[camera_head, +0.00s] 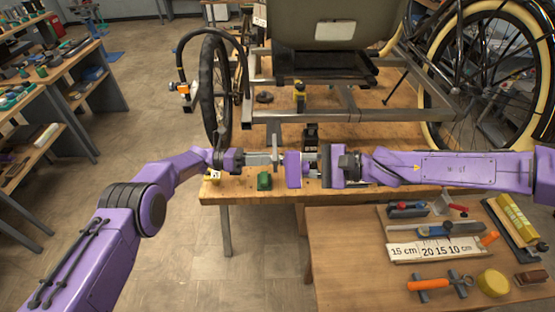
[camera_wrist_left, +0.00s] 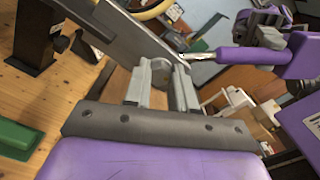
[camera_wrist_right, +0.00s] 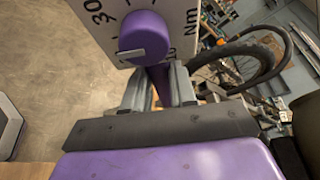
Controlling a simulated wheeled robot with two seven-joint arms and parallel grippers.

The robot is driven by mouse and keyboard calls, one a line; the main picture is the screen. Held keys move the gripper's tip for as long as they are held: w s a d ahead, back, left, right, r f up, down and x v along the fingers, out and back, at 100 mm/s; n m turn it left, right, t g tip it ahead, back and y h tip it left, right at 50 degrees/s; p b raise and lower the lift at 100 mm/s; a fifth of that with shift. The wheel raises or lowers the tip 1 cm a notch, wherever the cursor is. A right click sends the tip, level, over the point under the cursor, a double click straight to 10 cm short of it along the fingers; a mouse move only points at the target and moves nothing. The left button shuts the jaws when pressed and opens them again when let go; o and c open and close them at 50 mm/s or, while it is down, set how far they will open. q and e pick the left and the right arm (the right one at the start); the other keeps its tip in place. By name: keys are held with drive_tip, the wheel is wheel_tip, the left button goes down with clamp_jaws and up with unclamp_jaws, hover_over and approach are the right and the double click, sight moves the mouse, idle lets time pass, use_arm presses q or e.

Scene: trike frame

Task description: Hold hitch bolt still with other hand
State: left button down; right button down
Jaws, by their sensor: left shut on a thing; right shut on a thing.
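My left gripper (camera_head: 272,158) is shut at the frame's grey hitch bar (camera_wrist_left: 130,35). In the left wrist view, its fingers close on a small grey rounded part, apparently the hitch bolt (camera_wrist_left: 161,70), mostly hidden between them. My right gripper (camera_head: 312,164) faces it from the right, a short gap away. It is shut on a purple-handled wrench (camera_wrist_left: 245,56), whose silver head reaches toward the bolt; I cannot tell whether they touch. In the right wrist view, a purple knob (camera_wrist_right: 144,36) stands before a white Nm scale (camera_wrist_right: 180,14).
The trike frame (camera_head: 300,116) and its wheels stand on the wooden bench (camera_head: 235,188) behind my grippers. A green block (camera_head: 264,181) lies on the bench's front edge. A lower table (camera_head: 340,255) at front right carries several tools.

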drive_tip(key=shift+s+f+n, duration=0.7)
drive_tip(key=shift+s+f, duration=0.15)
drive_tip(key=shift+f, duration=0.25)
drive_tip(key=c, duration=1.4)
unclamp_jaws()
drive_tip(key=shift+t, duration=0.4)
drive_tip(key=shift+c, duration=0.2)
clamp_jaws()
drive_tip(key=shift+d, duration=0.1)
drive_tip(key=shift+d, duration=1.35)
drive_tip(key=shift+d, duration=0.1)
drive_tip(key=shift+d, duration=1.95)
